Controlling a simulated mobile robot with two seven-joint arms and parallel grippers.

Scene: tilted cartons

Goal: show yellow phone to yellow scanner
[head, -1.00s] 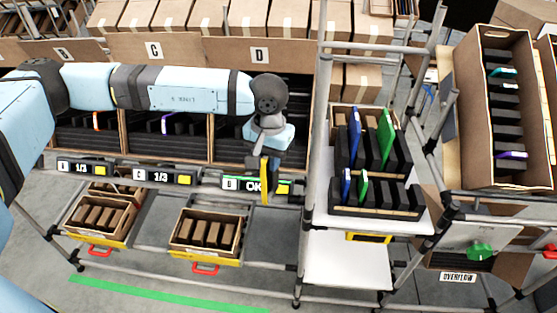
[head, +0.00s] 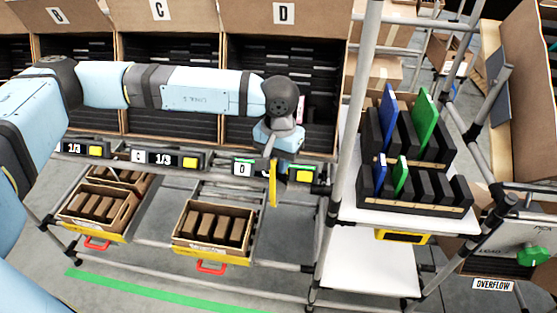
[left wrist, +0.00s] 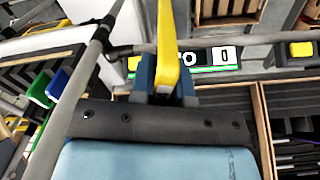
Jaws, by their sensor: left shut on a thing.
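My left gripper (head: 273,160) is shut on the yellow phone (head: 273,186), which hangs upright below the fingers in front of the carton marked D. In the left wrist view the phone (left wrist: 167,50) shows edge-on between the two blue fingers (left wrist: 166,80). The yellow scanner (head: 402,237) is fixed under the front edge of the white shelf, right of the phone and apart from it. My right gripper is not in view.
A rack of black slots (head: 412,190) with blue and green phones stands on the white shelf (head: 440,217). A grey post (head: 340,150) stands between the phone and the scanner. Label displays (head: 165,159) line the rail. Small cartons (head: 212,228) sit below.

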